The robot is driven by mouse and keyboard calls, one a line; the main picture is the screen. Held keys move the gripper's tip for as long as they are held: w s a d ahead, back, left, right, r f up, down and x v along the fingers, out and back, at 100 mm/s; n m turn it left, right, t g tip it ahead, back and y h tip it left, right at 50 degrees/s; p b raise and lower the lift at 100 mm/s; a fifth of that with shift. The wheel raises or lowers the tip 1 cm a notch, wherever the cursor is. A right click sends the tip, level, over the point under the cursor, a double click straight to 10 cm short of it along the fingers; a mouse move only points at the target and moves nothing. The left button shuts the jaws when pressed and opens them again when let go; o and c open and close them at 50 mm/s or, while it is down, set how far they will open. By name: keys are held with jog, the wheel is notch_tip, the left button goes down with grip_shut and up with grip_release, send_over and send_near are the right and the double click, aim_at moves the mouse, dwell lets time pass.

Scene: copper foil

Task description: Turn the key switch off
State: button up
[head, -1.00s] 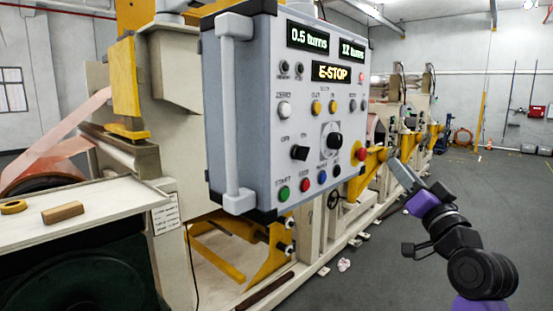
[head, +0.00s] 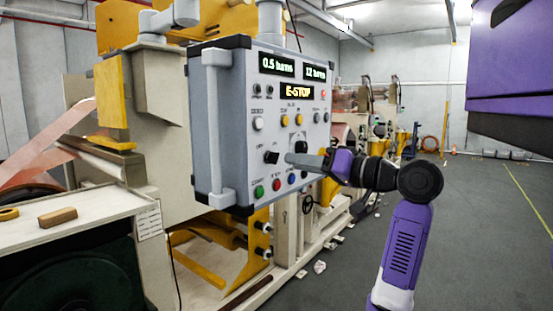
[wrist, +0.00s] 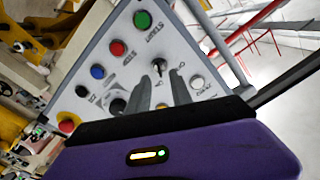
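The grey control panel (head: 225,130) stands at the centre of the head view. Its black switch (head: 272,157), which I take for the key switch, sits on the lower left part of the face. My gripper (head: 294,160) is in front of the panel, just right of the switch. In the wrist view the switch (wrist: 159,66) appears just beyond and roughly between the fingertips of my gripper (wrist: 161,78). The fingers are apart with a gap between them. I cannot tell whether they touch the switch. The panel's dial is partly hidden by my gripper.
Close by are a green button (wrist: 142,20), a red button (wrist: 118,48), a blue button (wrist: 97,71), a white button (wrist: 197,82) and a red emergency button (wrist: 66,124). A display (head: 297,93) reads E-STOP. Grey floor (head: 470,220) on the right is clear.

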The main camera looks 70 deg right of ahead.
aim_at(273, 158)
jog(key=p+x, duration=0.1)
jog(key=x, duration=0.5)
jog(key=shift+d, duration=0.1)
grip_shut()
